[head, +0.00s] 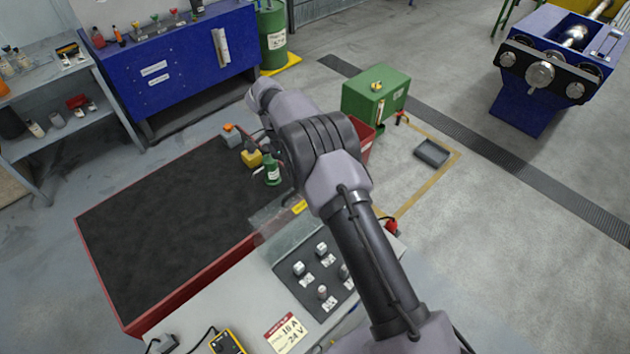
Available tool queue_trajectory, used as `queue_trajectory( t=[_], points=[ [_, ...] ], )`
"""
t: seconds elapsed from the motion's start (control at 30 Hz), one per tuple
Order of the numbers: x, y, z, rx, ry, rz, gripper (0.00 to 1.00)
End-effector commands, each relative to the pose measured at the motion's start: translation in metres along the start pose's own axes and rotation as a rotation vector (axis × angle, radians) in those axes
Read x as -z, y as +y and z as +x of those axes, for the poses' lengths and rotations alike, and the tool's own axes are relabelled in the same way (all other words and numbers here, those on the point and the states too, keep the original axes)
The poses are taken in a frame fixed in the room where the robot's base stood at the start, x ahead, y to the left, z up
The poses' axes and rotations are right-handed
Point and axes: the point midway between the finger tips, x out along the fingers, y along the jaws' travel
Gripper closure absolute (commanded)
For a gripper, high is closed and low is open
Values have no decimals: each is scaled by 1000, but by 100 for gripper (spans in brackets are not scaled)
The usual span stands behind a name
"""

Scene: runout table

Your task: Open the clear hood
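The clear hood (272,222) is a faint see-through sheet at the back edge of the grey control box, partly hidden by my arm. A small yellow label (299,207) shows beside it. A dark panel (312,305) with several knobs and white tags lies in front of it on the box. How the hood sits over the panel, and its hinge, I cannot make out. My arm crosses the middle of the head view and covers the right side of the panel. My gripper does not show; no fingers are visible.
A red-rimmed tray (190,283) with a dark bed lies to the left. A green bottle (272,172) and a yellow container (251,157) stand near my arm. A multimeter (226,343) lies at the front edge. A green box (376,92) stands behind right.

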Motion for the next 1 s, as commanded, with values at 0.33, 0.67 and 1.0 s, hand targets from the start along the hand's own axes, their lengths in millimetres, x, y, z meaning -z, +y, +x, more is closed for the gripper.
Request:
queue_trajectory(
  t=[0.33, 0.67, 1.0],
  points=[
    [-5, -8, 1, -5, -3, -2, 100],
    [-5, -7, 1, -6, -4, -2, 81],
    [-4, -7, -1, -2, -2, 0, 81]
  ],
)
